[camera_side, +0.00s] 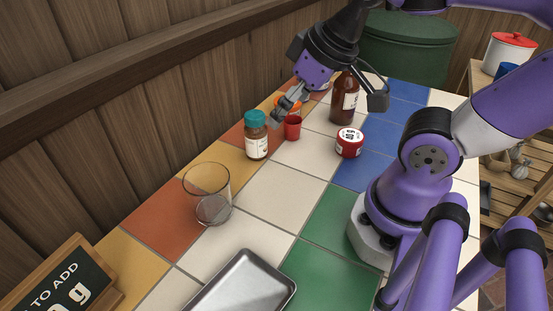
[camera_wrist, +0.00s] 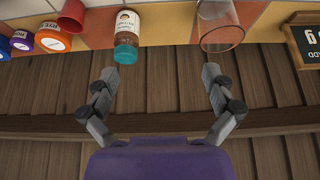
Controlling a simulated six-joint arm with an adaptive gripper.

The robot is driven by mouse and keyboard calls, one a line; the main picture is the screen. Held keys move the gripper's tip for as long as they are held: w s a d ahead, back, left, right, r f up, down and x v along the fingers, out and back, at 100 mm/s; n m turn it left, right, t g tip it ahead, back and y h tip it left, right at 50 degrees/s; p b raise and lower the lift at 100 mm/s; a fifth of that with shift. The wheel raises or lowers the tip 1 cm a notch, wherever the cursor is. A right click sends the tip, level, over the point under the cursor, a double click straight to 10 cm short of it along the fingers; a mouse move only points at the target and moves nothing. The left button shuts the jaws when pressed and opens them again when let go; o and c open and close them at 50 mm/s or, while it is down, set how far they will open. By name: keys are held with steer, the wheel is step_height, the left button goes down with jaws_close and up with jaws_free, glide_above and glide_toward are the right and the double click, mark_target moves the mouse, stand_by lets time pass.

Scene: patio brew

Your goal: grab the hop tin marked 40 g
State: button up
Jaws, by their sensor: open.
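No marking of 40 g can be read on any container. The orange tin (camera_side: 294,98) is partly hidden behind my gripper in the side view. A red tin with a white label (camera_side: 350,143) stands farther right, on the white and blue tiles. A labelled jar with a teal lid (camera_side: 256,135) also shows in the wrist view (camera_wrist: 127,35). My gripper (camera_side: 281,114) is open and empty, above the back tiles; its fingers (camera_wrist: 159,74) are spread apart.
A red cup (camera_side: 293,128) stands beside the jar. A brown bottle (camera_side: 344,102) is behind the red tin. A clear glass (camera_side: 207,190), a metal tray (camera_side: 245,285) and a chalkboard sign (camera_side: 65,282) are nearer. The wooden wall (camera_side: 110,100) borders the tiles. The middle tiles are clear.

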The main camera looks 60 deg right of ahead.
steer(key=s+d+f+m+g, duration=0.1)
steer(key=s+d+f, duration=0.1)
steer(key=d, duration=0.4)
steer(key=s+d+f+m+g, duration=0.1)
steer(key=s+d+f+g, duration=0.1)
steer(key=d, duration=0.4)
steer(key=s+d+f+m+g, duration=0.1)
steer(key=s+d+f+g, duration=0.1)
steer(key=d, duration=0.4)
steer(key=shift+s+m, duration=0.1)
steer(key=shift+m, duration=0.2)
glide_above(351, 135)
steer(key=shift+g, duration=0.3)
steer(key=f, duration=0.4)
steer(key=shift+s+a+f, duration=0.2)
steer(key=shift+s+f, duration=0.05)
steer(key=f, duration=0.6)
steer(key=shift+w+d, duration=0.25)
steer(key=c, duration=1.1)
